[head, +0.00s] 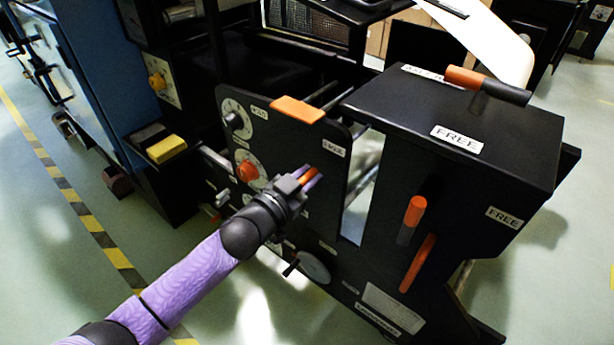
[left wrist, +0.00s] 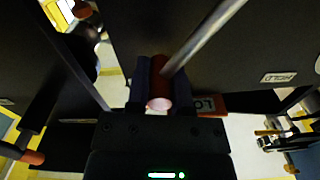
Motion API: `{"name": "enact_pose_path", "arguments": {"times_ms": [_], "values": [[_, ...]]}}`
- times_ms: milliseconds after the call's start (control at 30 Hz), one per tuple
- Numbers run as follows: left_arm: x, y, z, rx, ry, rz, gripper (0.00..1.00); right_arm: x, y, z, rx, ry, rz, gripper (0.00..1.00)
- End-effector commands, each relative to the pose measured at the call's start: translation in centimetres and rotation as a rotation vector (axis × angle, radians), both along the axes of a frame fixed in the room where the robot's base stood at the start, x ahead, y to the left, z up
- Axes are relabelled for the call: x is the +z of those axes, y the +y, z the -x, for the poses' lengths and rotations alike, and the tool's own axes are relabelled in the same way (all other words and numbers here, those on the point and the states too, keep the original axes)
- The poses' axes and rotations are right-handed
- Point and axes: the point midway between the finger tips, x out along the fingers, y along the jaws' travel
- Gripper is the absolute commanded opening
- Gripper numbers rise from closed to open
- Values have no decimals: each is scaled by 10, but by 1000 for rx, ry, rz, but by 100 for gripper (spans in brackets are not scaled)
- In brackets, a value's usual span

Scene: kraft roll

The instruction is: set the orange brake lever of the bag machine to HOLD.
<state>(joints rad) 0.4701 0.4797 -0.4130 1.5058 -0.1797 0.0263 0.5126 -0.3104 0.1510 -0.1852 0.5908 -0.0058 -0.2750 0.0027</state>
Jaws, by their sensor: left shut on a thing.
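My left gripper (head: 308,178) is at the front of the bag machine's black panel (head: 310,130), shut on an orange handle (head: 307,176), which I take for the brake lever's. In the left wrist view the orange-red handle (left wrist: 159,88) lies between the dark fingers, its pale round end towards the camera. A HOLD label (left wrist: 278,77) shows at the right of the left wrist view. In the head view a small label (head: 334,148) lies above right of the gripper, too small to read surely. My right gripper is not in view.
Other orange-tipped levers sit on the black box's top (head: 487,85) and front (head: 412,218), near FREE labels (head: 456,139). A red knob (head: 248,170) is left of my gripper, and an orange block (head: 298,109) tops the panel. Open floor (head: 60,200) lies left.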

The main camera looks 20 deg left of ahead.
Motion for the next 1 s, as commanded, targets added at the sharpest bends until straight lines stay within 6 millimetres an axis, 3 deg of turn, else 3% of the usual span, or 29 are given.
{"name": "enact_pose_path", "arguments": {"times_ms": [700, 1000], "values": [[-1, 0, 0, -1, 3, 3, 0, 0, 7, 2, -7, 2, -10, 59], [8, 8, -3, 0, 31, 81, 0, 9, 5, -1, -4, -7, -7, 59]]}}
